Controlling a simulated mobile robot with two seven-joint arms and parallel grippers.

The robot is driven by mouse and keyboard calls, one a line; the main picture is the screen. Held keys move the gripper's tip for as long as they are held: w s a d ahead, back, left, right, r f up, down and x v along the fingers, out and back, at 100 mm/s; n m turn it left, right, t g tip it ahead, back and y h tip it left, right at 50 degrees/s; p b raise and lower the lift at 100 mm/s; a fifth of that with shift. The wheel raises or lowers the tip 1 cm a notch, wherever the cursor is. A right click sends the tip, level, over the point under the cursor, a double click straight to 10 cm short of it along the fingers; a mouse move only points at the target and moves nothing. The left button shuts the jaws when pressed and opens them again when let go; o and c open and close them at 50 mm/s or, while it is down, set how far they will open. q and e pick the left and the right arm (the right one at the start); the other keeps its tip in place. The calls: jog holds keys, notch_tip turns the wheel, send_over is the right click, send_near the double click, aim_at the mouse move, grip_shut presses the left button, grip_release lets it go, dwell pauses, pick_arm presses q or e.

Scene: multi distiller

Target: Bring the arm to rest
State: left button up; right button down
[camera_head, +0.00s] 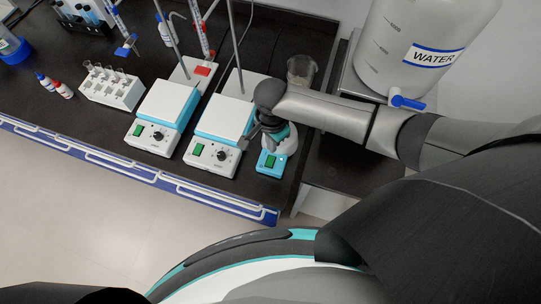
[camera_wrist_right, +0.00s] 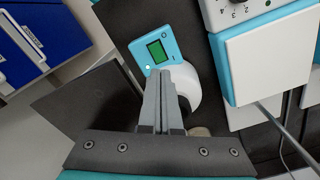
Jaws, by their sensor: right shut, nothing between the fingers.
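I cannot tell the gap between the fingertips and the device. My left gripper is not in view.
Two hotplate stirrers (camera_head: 220,121) (camera_head: 163,106) with upright rods stand left of the gripper. A glass beaker (camera_head: 301,71) is behind the arm. A large water tank (camera_head: 412,45) with a blue tap stands at back right. A test-tube rack (camera_head: 112,88) and small bottles are at left.

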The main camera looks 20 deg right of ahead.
jog(key=shift+r+p, duration=0.3)
jog(key=shift+r, duration=0.25)
